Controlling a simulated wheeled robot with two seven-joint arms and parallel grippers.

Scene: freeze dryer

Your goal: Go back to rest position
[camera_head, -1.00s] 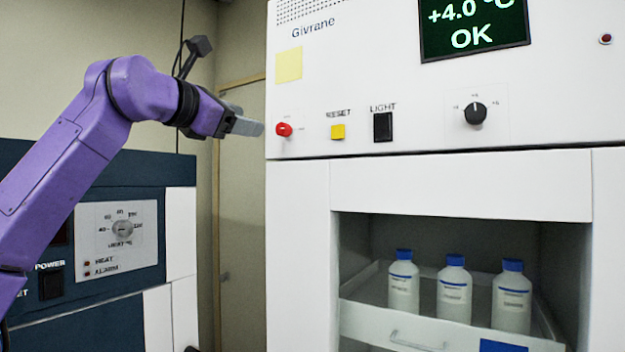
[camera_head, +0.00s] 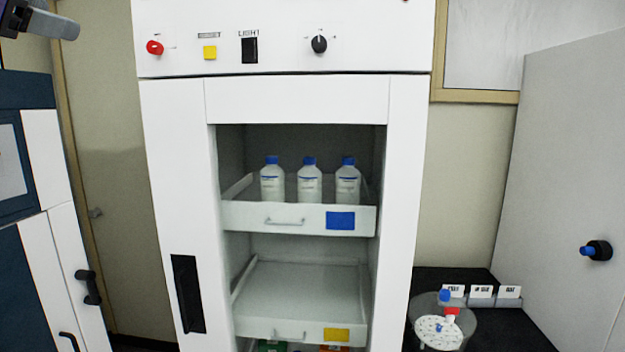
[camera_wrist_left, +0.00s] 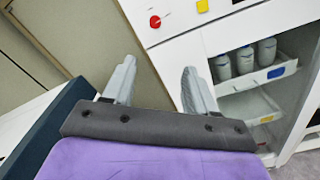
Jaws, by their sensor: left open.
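My left gripper (camera_head: 56,24) shows at the top left corner of the head view, with only its tip end in the picture. In the left wrist view its two grey fingers (camera_wrist_left: 158,88) are apart with nothing between them. It is in the air, clear of the white freeze dryer (camera_head: 300,100). The red knob (camera_head: 154,47) on the dryer's panel is to the right of it in the head view. My right gripper is in neither view.
Several white bottles with blue caps (camera_head: 309,183) stand in the upper drawer (camera_head: 255,217). The lower drawer (camera_head: 262,325) looks empty. A dark table (camera_head: 510,335) with a round dish (camera_head: 440,332) and small cards (camera_head: 481,295) is at the right. A dark blue machine (camera_head: 25,290) stands at the left.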

